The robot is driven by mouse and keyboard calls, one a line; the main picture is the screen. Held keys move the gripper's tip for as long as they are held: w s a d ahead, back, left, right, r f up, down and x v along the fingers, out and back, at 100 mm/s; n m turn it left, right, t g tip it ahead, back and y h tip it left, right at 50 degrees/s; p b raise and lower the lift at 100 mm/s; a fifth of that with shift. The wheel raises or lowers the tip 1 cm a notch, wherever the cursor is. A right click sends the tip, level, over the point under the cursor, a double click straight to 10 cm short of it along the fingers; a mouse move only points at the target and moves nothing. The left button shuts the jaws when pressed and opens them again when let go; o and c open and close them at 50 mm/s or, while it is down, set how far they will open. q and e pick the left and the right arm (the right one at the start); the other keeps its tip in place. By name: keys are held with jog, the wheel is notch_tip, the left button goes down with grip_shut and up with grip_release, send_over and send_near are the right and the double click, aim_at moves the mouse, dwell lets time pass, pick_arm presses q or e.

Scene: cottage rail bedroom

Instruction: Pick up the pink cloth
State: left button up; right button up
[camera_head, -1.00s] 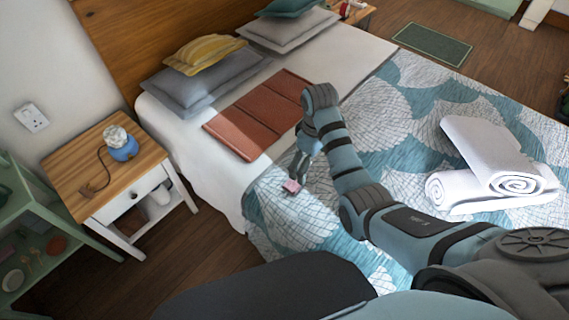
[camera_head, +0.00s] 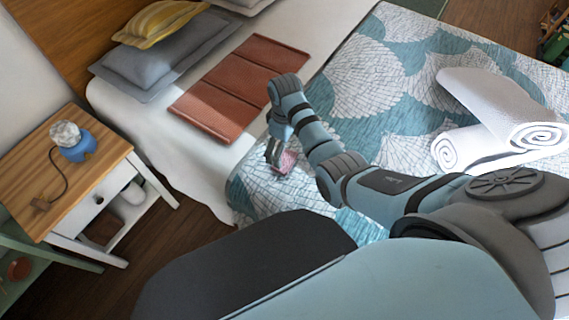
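The small pink cloth (camera_head: 287,162) shows at the near left edge of the bed, over the patterned teal and white cover. My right arm reaches in from the right, and its gripper (camera_head: 274,157) points down right at the cloth. The fingertips overlap the cloth in this view. The fingers are small and partly hidden, so I cannot tell if they are closed on it, or if the cloth is clear of the cover. My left gripper is out of view.
Rolled white towels (camera_head: 462,148) lie on the bed at the right. A folded brown throw (camera_head: 240,85) and grey and yellow pillows (camera_head: 165,60) lie towards the headboard. A wooden nightstand (camera_head: 100,135) with a blue lamp (camera_head: 75,150) stands at the left.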

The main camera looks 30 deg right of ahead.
aim_at(285, 159)
jog(key=f, duration=0.2)
jog(key=f+b, duration=0.1)
jog(key=f, duration=0.1)
jog(key=f+b, duration=0.1)
jog(key=f, duration=0.1)
jog(key=shift+s+f, duration=0.2)
jog(key=shift+s, duration=0.05)
jog(key=shift+r, duration=0.1)
jog(key=c, duration=1.1)
